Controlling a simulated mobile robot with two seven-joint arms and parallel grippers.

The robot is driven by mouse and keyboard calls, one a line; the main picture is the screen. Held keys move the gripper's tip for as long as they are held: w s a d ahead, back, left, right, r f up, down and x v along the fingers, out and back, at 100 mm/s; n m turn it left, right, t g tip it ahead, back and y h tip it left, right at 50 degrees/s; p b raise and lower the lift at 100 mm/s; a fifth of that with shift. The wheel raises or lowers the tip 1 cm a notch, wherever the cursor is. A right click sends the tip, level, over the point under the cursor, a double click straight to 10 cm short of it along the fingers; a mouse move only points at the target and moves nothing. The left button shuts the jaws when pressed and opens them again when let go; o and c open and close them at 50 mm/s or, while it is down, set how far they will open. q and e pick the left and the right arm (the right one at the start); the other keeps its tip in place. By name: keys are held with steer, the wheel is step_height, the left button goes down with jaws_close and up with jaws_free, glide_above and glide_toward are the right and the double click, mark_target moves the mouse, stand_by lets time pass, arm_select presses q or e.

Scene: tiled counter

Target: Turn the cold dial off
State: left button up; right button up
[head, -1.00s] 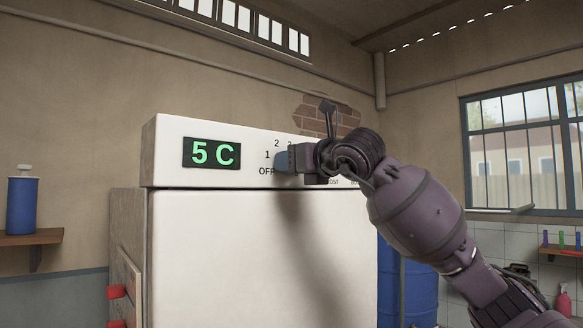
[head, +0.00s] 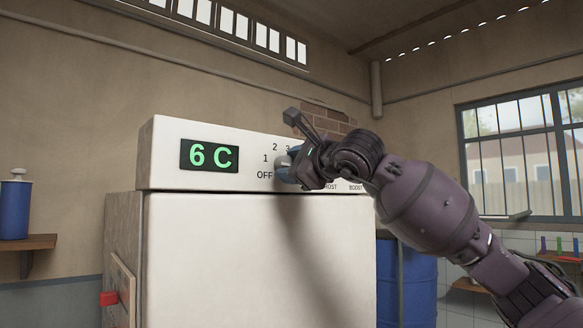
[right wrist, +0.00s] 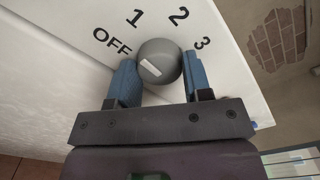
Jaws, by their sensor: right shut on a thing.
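The cold dial (right wrist: 160,62) is a grey round knob with a white mark, on the white panel of a fridge-like unit (head: 170,165). The labels OFF, 1, 2 and 3 stand around it, and in the right wrist view the white mark lies on the side toward OFF. My right gripper (right wrist: 162,80) has its blue fingers on both sides of the knob, shut on it. In the head view the right gripper (head: 290,165) covers most of the dial. The green display (head: 209,156) reads 6 C. My left gripper is not in view.
Further labels at the panel's right are partly hidden by my right arm. A blue barrel (head: 415,280) stands right of the unit. A blue bottle (head: 15,205) is on a wall shelf (head: 28,242) at left. A barred window (head: 520,150) is at right.

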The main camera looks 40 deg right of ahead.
steer(key=n, duration=0.6)
steer(key=shift+n, duration=0.3)
stand_by(0.4)
steer(key=o, duration=0.9)
steer(key=shift+s, duration=0.1)
steer(key=shift+s+d+p, duration=0.2)
steer(key=shift+s+p, duration=0.05)
steer(key=shift+s, duration=2.45)
steer(key=shift+s+d+p, duration=0.2)
steer(key=shift+s+p, duration=0.05)
steer(key=shift+s, duration=2.4)
